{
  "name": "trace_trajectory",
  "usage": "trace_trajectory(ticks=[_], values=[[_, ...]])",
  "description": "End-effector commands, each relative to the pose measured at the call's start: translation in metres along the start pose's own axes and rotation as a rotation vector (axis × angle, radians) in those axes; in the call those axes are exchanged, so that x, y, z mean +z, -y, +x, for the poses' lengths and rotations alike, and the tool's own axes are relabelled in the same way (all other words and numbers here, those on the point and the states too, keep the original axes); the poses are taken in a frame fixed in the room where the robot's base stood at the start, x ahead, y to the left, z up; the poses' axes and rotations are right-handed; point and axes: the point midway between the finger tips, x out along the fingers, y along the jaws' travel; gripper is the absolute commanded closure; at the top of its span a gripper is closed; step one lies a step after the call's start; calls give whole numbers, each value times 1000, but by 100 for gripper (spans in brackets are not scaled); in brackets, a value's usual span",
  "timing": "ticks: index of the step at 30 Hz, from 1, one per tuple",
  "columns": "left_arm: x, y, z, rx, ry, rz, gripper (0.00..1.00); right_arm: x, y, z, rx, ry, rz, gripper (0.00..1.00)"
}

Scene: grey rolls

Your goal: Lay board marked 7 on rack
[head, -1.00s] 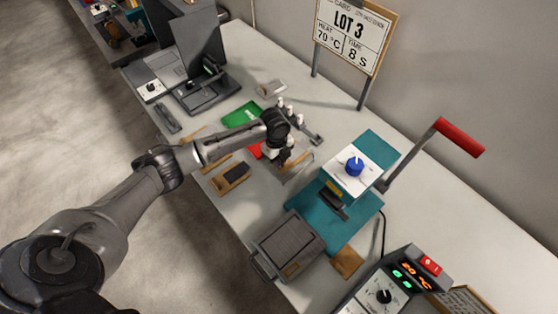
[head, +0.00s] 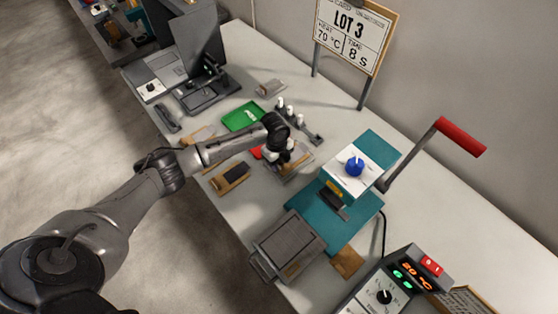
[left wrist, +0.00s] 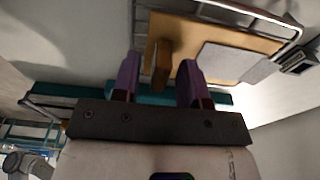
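My left gripper (head: 277,157) is over a wire rack in the middle of the bench. In the left wrist view its two purple fingers (left wrist: 160,82) stand apart, one on each side of a wooden grip block, with gaps showing. The block is on a wooden board (left wrist: 210,36) with a pale grey pad. The board lies within the wire rack (left wrist: 245,10). In the head view the board (head: 290,164) is partly hidden by the gripper. No number is readable on it. My right gripper is not in view.
A wooden piece with a dark block (head: 232,177) lies left of the rack. A green tray (head: 242,116) and a row of white-topped knobs (head: 299,120) are behind. A teal press (head: 350,178) with a red-handled lever (head: 459,137) stands close on the right, beside a grey hinged box (head: 288,246).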

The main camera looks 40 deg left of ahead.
Motion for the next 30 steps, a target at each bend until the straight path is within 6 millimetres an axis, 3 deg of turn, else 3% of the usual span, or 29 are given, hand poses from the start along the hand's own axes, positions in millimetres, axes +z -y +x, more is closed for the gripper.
trace_trajectory(ticks=[5, 21, 30], values=[[0, 0, -9, -2, 1, 0, 60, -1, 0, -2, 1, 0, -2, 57], [0, 1, -101, -2, 0, 0, 60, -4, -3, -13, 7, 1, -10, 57], [0, 0, -122, 0, -1, 0, 60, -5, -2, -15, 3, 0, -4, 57]])
